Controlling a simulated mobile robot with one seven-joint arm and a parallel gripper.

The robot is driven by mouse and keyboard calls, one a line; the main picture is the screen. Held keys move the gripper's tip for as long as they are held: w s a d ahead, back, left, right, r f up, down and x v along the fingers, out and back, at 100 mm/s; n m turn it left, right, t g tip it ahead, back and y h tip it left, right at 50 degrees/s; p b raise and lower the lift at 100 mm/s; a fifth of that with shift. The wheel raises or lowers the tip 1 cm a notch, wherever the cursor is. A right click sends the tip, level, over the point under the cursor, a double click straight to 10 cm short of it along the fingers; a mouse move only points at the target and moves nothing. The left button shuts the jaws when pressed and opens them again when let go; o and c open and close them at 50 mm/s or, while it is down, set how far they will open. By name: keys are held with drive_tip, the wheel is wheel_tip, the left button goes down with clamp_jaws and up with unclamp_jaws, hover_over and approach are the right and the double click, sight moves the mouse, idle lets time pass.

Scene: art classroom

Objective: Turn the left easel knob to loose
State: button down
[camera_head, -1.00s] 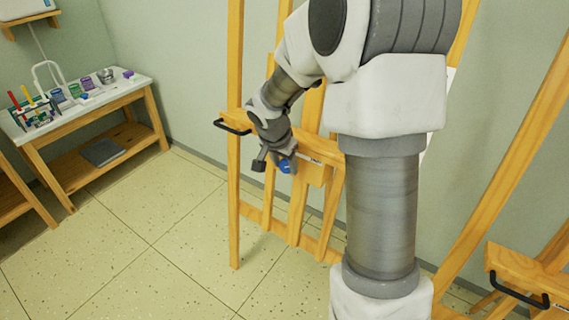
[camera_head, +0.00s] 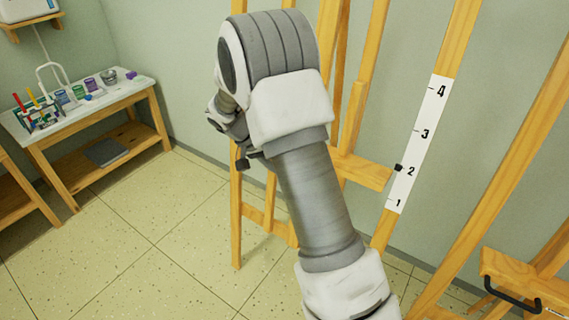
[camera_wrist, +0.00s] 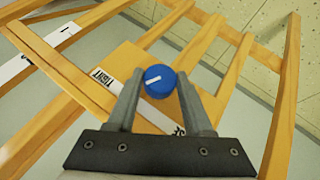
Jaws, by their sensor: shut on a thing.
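The round blue knob (camera_wrist: 160,81) with a white pointer line sits on the wooden easel block (camera_wrist: 128,68) in the wrist view. The line lies nearly level, tilted slightly. A white label reading TIGHT (camera_wrist: 103,80) is to the knob's left; a second label at lower right is mostly covered by a finger. My gripper (camera_wrist: 159,88) is shut on the knob, one finger on each side. In the head view my arm hides the knob and most of the gripper, in front of the left easel (camera_head: 236,220).
A white strip numbered 1 to 4 (camera_head: 419,145) runs up the easel's right leg. Another easel (camera_head: 510,265) with a black handle stands at the right. A table with art supplies (camera_head: 75,119) is at the left. The floor between is clear.

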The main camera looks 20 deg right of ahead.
drive_tip(key=shift+w+a+f+n+g+h, duration=0.1)
drive_tip(key=shift+f+n+g+h, duration=0.2)
drive_tip(key=shift+n+g+h, duration=1.05)
drive_tip(key=shift+w+a+f+n+g+h, duration=0.1)
drive_tip(key=shift+f+n+g+h, duration=0.25)
drive_tip(key=shift+n+h, duration=2)
drive_tip(key=shift+w+a+f+n+g+h, duration=0.15)
drive_tip(key=shift+n+g+h, duration=0.8)
drive_tip(key=shift+h, duration=1.75)
drive_tip(key=shift+s+d+n, duration=0.1)
drive_tip(key=shift+s+n, duration=0.05)
drive_tip(key=shift+n, duration=0.2)
drive_tip(key=shift+c, duration=1.5)
unclamp_jaws()
drive_tip(key=shift+f, duration=0.15)
